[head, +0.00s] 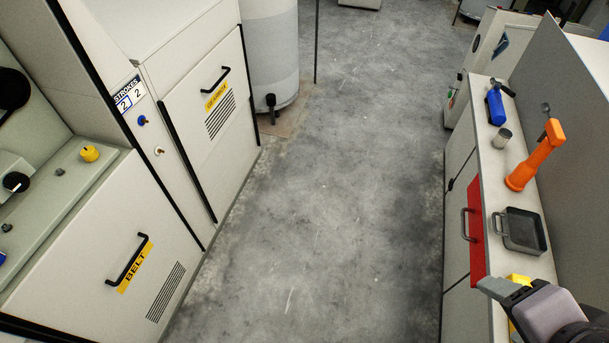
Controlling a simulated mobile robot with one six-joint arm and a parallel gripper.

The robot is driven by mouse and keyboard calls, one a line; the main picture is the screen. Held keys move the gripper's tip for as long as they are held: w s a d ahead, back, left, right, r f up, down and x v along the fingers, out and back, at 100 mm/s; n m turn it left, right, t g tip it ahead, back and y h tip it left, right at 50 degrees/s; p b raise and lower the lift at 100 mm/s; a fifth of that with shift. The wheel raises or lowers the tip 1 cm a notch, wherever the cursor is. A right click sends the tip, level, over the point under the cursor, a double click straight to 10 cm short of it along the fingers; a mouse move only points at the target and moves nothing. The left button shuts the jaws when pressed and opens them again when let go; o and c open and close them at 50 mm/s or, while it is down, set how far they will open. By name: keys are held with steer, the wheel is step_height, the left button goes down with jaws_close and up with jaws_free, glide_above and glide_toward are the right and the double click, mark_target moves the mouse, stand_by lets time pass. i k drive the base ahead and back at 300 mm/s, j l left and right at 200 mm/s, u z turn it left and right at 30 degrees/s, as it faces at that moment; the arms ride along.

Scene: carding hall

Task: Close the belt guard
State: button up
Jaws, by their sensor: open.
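The belt guard (92,262) is the pale panel at the lower left of the head view. It carries a yellow BELT label (136,268), a black bar handle (127,260) and a slotted vent. It looks roughly in line with the machine front, and I see no clear gap at its edges; its lower part runs out of the picture. My gripper (492,287) is at the lower right, over the edge of the bench, far across the aisle from the guard. It points left and is open, with nothing seen in it.
A GEARING panel (200,110) with its own handle is farther along the machine. A white drum (270,60) stands beyond. The right bench holds a blue bottle (495,108), a cup, an orange tool (535,158) and a grey tray (521,230). The concrete aisle (330,200) is clear.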

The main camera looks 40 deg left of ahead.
mark_target(115, 273)
steer(key=u, duration=3.15)
steer(key=i+j+z, duration=0.4)
steer(key=j, duration=0.2)
steer(key=i+j+z, duration=0.2)
steer(key=j, duration=0.2)
steer(key=i+j+z, duration=0.2)
steer(key=j, duration=0.15)
steer(key=i+j+z, duration=0.2)
steer(key=j, duration=0.2)
steer(key=j+z, duration=0.2)
steer(key=j, duration=0.25)
